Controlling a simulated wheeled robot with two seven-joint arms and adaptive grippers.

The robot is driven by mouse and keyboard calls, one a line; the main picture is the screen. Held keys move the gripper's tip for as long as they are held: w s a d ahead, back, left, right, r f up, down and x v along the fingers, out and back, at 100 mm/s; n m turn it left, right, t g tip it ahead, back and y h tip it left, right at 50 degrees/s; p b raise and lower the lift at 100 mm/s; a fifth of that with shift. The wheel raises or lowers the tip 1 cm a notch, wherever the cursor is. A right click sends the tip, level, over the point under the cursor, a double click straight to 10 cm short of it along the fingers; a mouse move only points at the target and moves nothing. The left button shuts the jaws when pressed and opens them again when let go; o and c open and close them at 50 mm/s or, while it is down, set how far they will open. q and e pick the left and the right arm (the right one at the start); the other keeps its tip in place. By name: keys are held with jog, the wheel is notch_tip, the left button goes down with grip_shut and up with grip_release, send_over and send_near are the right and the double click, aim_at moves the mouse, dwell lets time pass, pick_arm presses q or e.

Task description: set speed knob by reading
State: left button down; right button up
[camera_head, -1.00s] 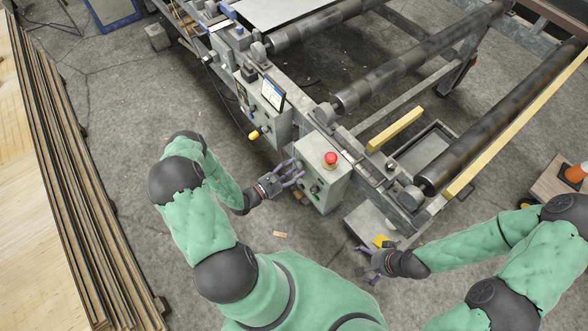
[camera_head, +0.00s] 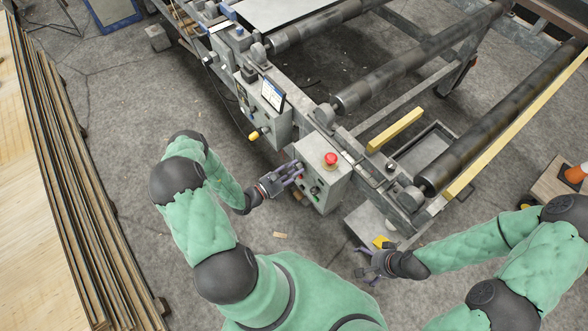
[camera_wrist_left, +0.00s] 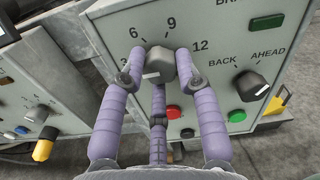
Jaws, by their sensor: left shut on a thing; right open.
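The grey speed knob (camera_wrist_left: 161,62) sits on the control box (camera_head: 333,186), inside a dial marked 3, 6, 9 and 12. A white mark shows on the knob's lower left part; I cannot tell exactly which number it matches. My left gripper (camera_wrist_left: 158,72) is shut on this knob, with purple fingers on both sides and one below. In the head view my left gripper (camera_head: 298,171) meets the box's front face. A small screen (camera_head: 272,94) stands on the neighbouring box; its reading is too small to tell. My right gripper (camera_head: 369,266) is open and empty.
A red emergency stop (camera_head: 331,158) tops the box. Rollers (camera_head: 400,62) lie behind. Veneer stacks (camera_head: 25,200) stand far left.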

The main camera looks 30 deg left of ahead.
pick_arm(q)
jog(key=shift+d+f, duration=0.1)
jog(key=c, duration=0.9)
grip_release()
jog(key=v, duration=1.2)
